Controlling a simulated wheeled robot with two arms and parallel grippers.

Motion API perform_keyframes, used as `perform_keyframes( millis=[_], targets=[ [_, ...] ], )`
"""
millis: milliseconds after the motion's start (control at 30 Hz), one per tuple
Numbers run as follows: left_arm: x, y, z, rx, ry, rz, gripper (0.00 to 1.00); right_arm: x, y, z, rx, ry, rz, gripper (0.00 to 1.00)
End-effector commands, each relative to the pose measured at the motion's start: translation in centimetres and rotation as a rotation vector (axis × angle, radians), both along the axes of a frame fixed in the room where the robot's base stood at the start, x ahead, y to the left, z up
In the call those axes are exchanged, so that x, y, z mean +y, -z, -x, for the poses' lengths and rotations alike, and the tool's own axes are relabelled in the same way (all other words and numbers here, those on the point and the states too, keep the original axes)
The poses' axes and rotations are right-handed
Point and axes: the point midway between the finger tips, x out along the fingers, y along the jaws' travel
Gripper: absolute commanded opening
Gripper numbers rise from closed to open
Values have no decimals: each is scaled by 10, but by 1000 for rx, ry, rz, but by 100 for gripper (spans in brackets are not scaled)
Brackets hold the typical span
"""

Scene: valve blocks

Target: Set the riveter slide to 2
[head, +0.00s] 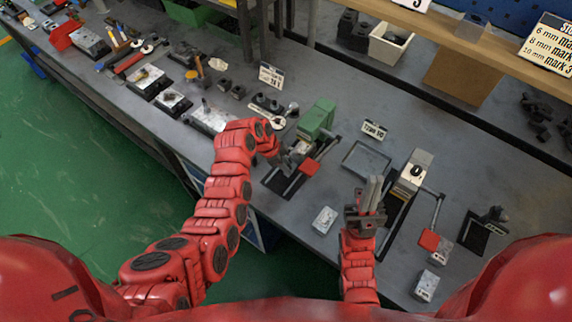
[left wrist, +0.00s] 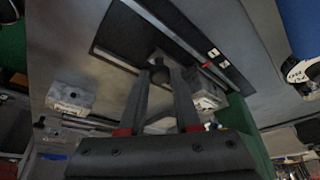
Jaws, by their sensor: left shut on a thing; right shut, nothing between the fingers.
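A green machine (head: 318,118) stands on the workbench, with a dark base plate (head: 281,184) in front of it. My left gripper (head: 290,157) is low over this plate, beside a red block (head: 309,167) on a lever. In the left wrist view, its fingers (left wrist: 163,76) are shut on a small dark slide knob (left wrist: 160,62) above the dark plate (left wrist: 125,35). Small white marks (left wrist: 219,57) lie along a rail beside it; their figures are too small to read surely. My right gripper (head: 371,184) is shut and empty, upright over the bench front.
A pale machine (head: 408,178) with a red-ended lever (head: 429,240) stands right of my right gripper. A square frame (head: 366,160) and a sign (head: 374,130) lie between the machines. A small grey block (head: 325,220) sits near the front edge. Tools crowd the far left.

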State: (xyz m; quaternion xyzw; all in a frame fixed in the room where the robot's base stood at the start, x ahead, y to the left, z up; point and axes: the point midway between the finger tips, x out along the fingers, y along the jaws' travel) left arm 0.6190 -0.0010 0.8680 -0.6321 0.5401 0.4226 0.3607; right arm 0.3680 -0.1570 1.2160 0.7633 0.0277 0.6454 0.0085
Motion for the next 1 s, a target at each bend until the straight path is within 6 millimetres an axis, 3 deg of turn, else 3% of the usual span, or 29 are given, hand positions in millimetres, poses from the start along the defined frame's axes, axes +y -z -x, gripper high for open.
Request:
perform_keyframes(
  millis=[767,1000],
  targets=[
    [0,0,-1,-1,0,0,0,0,0,0,0,0,0,0],
    [-11,6,-16,-5,1,2,0,0,28,0,0,0,0,0]
  ],
)
